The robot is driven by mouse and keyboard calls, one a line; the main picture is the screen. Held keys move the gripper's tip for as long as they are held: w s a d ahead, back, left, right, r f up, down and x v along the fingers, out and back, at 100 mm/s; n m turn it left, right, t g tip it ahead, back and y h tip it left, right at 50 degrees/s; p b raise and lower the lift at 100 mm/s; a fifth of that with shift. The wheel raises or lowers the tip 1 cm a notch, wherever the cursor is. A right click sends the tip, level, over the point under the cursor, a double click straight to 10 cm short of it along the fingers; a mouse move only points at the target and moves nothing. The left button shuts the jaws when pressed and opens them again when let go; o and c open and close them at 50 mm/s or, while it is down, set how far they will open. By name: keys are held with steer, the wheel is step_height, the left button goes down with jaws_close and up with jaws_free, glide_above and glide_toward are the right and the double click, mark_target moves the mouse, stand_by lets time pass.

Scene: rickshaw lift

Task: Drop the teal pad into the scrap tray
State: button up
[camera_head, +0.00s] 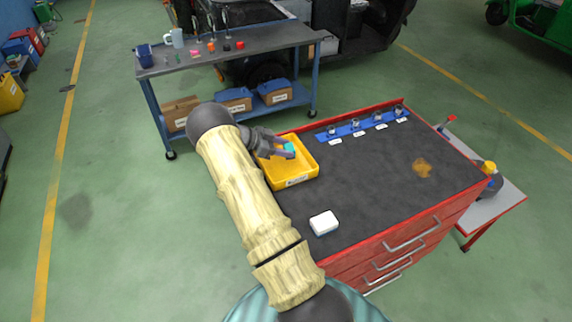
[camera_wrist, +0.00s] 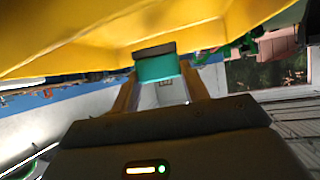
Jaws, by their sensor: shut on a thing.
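The teal pad (camera_head: 289,147) is held between the fingertips of my gripper (camera_head: 287,151), which is shut on it. In the head view the gripper and pad are over the yellow scrap tray (camera_head: 298,181), towards its far side. The tray stands at the left end of the red cabinet's dark top and has a label on its front wall. In the wrist view the teal pad (camera_wrist: 157,68) sits between my gripper's fingers (camera_wrist: 157,75), and the tray's yellow wall (camera_wrist: 110,35) fills the upper part. The exact height of the pad over the tray floor cannot be told.
A white block (camera_head: 323,222) lies on the cabinet top (camera_head: 370,185) near the front. A blue rail (camera_head: 362,127) with several fittings runs along the back edge. An orange-brown stain (camera_head: 422,168) is at the right. A workbench (camera_head: 225,50) with cups and small parts stands behind.

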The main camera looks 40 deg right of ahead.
steer(key=shift+f, duration=0.1)
steer(key=o, duration=1)
steer(key=shift+o, duration=0.2)
steer(key=b+v, duration=0.4)
steer(key=v, duration=1.3)
steer(key=shift+a, duration=0.2)
steer(key=shift+w, duration=0.1)
